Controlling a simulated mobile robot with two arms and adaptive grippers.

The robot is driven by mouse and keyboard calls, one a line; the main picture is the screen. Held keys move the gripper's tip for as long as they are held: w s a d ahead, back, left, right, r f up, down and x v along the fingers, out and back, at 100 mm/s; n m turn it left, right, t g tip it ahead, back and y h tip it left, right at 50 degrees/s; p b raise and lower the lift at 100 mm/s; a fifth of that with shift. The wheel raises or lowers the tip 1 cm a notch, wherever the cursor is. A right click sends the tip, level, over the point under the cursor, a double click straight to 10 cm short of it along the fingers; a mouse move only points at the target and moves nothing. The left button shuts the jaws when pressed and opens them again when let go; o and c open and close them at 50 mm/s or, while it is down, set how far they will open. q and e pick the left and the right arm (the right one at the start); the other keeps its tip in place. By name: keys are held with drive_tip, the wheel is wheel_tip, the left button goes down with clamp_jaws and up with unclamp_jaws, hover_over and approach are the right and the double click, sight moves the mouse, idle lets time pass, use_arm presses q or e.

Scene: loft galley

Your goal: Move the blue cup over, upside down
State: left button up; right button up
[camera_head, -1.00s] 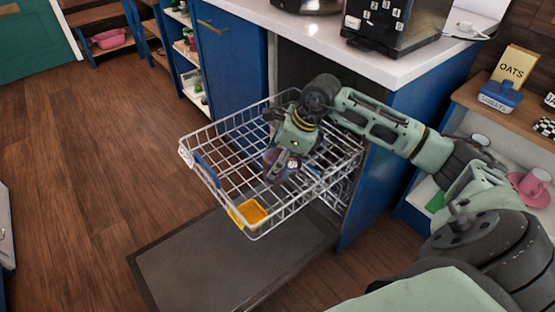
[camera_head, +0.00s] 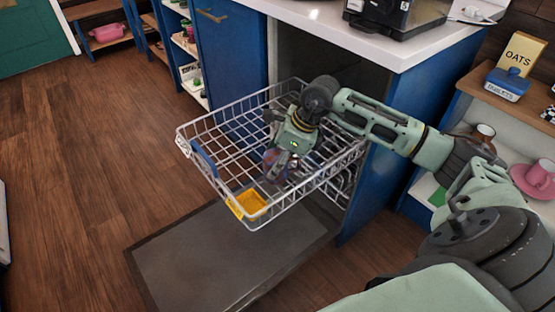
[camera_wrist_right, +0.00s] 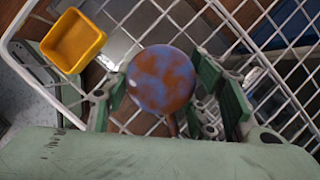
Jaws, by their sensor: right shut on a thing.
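The blue cup, mottled with reddish brown (camera_wrist_right: 162,78), sits between the fingers of my right gripper (camera_wrist_right: 168,95) in the right wrist view. A round, closed face points toward that camera; no opening shows. In the head view the cup (camera_head: 274,158) is partly hidden by my right gripper (camera_head: 281,165), which is shut on it. They are over the pulled-out wire dish rack (camera_head: 213,167), toward its middle right. I cannot tell whether the cup touches the wires. My left gripper is not in view.
A yellow box (camera_head: 250,203) stands in the rack's near corner. The open dishwasher door (camera_head: 230,255) lies below. A white counter (camera_head: 340,38) is behind. A pink cup (camera_head: 541,174) and a brown-white mug (camera_head: 485,132) stand on the right shelf.

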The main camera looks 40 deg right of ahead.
drive_tip(key=shift+f, duration=0.1)
drive_tip(key=o, duration=1.4)
drive_tip(key=v, duration=1.2)
